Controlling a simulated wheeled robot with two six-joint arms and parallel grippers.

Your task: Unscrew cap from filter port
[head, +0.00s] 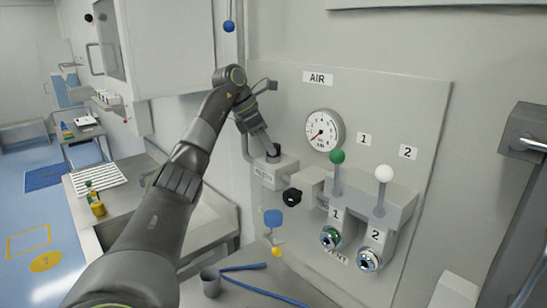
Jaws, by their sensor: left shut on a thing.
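The filter port is on a grey block (275,172) low on the left of the AIR panel (400,105). A dark cap (273,155) sits at the top of this block. My left gripper (268,146) reaches down to it from above and is shut on the cap. The fingers partly hide the cap, so I cannot tell whether its thread is still engaged. My right gripper is not in view.
A black knob (292,195) sticks out just below and right of the block. A gauge (322,130), a green-ball lever (337,158) and a white-ball lever (383,175) stand to the right. A blue hose (262,287) and a grey cup (210,282) lie below.

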